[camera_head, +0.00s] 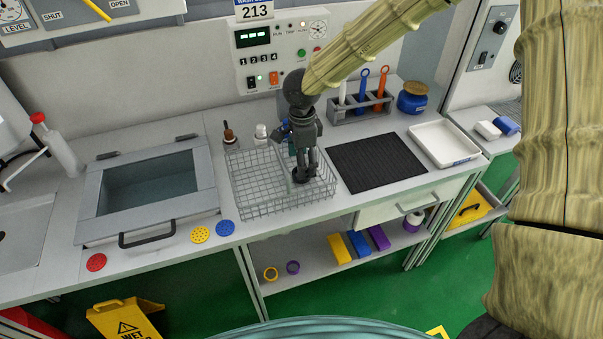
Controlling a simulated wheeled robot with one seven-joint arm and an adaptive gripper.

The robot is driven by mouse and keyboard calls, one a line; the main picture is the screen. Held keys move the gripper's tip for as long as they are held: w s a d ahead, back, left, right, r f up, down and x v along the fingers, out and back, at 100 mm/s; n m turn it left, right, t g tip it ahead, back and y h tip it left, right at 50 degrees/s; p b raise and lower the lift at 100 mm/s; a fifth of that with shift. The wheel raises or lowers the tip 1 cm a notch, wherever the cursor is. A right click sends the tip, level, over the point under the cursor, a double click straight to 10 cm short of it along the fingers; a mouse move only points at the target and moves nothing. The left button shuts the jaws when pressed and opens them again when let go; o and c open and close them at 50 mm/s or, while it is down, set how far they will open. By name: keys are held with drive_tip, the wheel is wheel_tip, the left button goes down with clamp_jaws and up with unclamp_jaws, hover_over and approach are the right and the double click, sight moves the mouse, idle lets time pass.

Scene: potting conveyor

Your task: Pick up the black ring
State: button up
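My gripper (304,172) points down into the right part of a wire basket (258,208) on the counter. A small dark shape (299,177) shows at the fingertips, low in the basket. It may be the black ring, but the dark fingers blend with it and its outline is unclear. I cannot tell whether the fingers are closed on it. A teal item (284,133) shows just behind my gripper, partly hidden.
A black ribbed mat (376,162) and white tray (445,143) lie right of the basket. A tool rack (358,106) and blue jar (412,100) stand behind. A lidded basin (150,187), with coloured discs in front, is left. A shelf below holds rings and blocks.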

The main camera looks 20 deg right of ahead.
drive_tip(key=f, duration=0.3)
drive_tip(key=shift+w+a+f+p, duration=0.1)
drive_tip(key=shift+w+p, duration=0.15)
drive_tip(key=shift+p, duration=0.1)
drive_tip(key=shift+f, duration=0.45)
drive_tip(key=shift+c, duration=0.5)
drive_tip(key=c, duration=0.9)
